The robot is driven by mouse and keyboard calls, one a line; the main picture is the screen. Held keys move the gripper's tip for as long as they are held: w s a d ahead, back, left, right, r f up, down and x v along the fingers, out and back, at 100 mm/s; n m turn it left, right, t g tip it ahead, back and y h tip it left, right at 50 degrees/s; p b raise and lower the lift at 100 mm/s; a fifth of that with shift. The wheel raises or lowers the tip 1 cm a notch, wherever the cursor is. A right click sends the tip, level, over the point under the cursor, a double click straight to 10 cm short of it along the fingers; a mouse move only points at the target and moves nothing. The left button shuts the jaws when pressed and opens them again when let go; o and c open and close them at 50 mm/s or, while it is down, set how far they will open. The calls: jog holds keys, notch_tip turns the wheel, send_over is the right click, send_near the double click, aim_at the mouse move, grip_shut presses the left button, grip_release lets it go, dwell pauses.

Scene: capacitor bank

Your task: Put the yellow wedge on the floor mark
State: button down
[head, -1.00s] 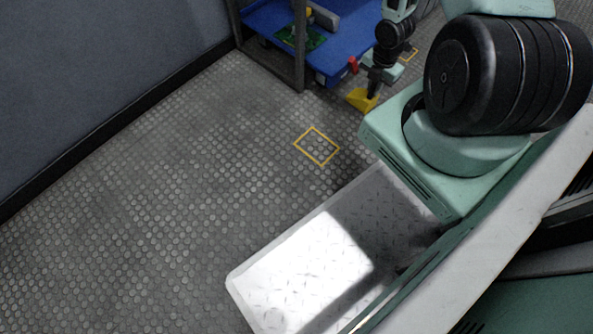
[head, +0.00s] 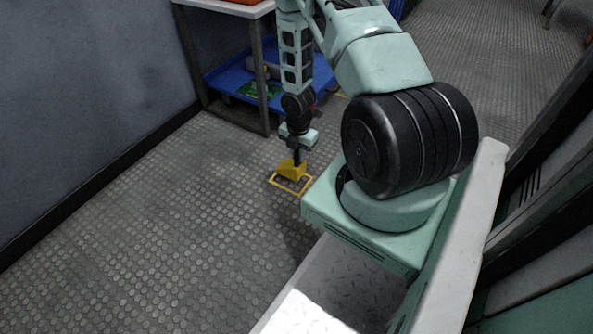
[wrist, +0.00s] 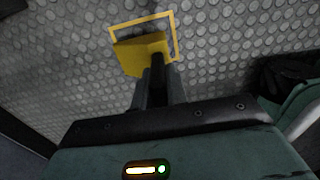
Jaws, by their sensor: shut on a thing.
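The yellow wedge (head: 291,169) is at the lower end of my gripper (head: 297,158), over the far part of the floor mark in the head view. The floor mark (head: 303,190) is a thin yellow square outline on the studded grey floor. In the wrist view my gripper (wrist: 157,85) is shut on the yellow wedge (wrist: 141,55), which covers part of the floor mark (wrist: 176,32). I cannot tell whether the wedge touches the floor.
A blue low shelf (head: 232,79) under a grey-legged table holds a green board (head: 262,90). A dark wall runs along the left. A metal tread plate (head: 345,280) lies near my base. Open studded floor (head: 150,220) spreads left of the mark.

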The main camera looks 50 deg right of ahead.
aim_at(298, 163)
jog(key=shift+f+b, duration=1.2)
jog(key=shift+f, duration=0.95)
jog(key=shift+f, duration=0.15)
jog(key=c, duration=1.4)
grip_release()
